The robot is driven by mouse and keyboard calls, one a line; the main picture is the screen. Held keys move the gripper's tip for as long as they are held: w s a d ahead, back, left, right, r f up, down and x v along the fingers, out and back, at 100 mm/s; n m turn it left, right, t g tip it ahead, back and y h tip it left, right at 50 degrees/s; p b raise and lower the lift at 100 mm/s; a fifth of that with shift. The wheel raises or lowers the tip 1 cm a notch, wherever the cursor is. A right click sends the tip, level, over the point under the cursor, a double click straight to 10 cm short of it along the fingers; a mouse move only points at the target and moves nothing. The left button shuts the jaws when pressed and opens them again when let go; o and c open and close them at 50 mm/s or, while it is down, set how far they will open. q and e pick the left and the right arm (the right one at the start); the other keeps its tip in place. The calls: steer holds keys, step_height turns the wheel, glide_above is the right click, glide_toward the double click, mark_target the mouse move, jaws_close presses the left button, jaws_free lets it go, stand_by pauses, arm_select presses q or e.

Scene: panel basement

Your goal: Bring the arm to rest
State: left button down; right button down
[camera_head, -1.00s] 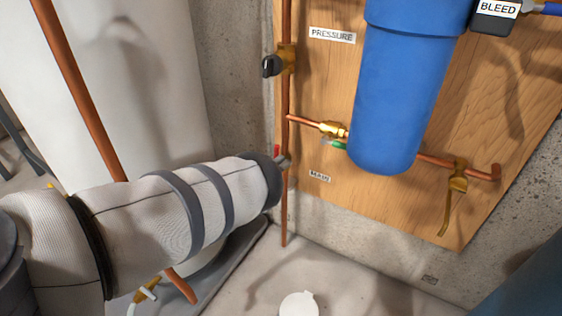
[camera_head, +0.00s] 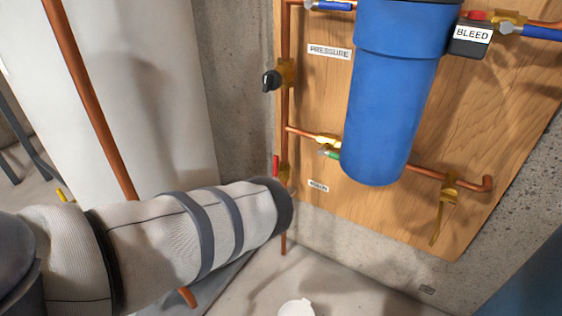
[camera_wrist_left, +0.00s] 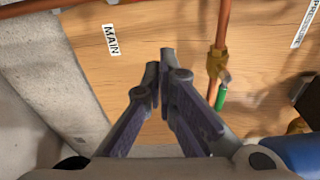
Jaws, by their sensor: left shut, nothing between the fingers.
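My left arm (camera_head: 170,240) comes in from the left in the head view, in a pale sleeve with dark bands. Its far end (camera_head: 284,203) is just below the red-handled valve on the upright copper pipe and overlaps that pipe in the picture; its gripper is hidden behind the sleeve. In the left wrist view the left gripper (camera_wrist_left: 160,60) shows with its fingers together and nothing between them. It points towards the wooden panel (camera_wrist_left: 145,27), between the MAIN label (camera_wrist_left: 111,40) and the green-handled valve (camera_wrist_left: 221,96). My right gripper is in neither view.
The red-handled valve (camera_head: 277,166), black-knobbed valve (camera_head: 271,80) and blue filter housing (camera_head: 393,95) are at the panel. A white tank (camera_head: 140,90) stands behind a copper pipe (camera_head: 88,95) at left. A white round object (camera_head: 297,308) lies on the floor, which is clear around it.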

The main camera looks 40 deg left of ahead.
arm_select(q)
steer(key=shift+s, duration=0.35)
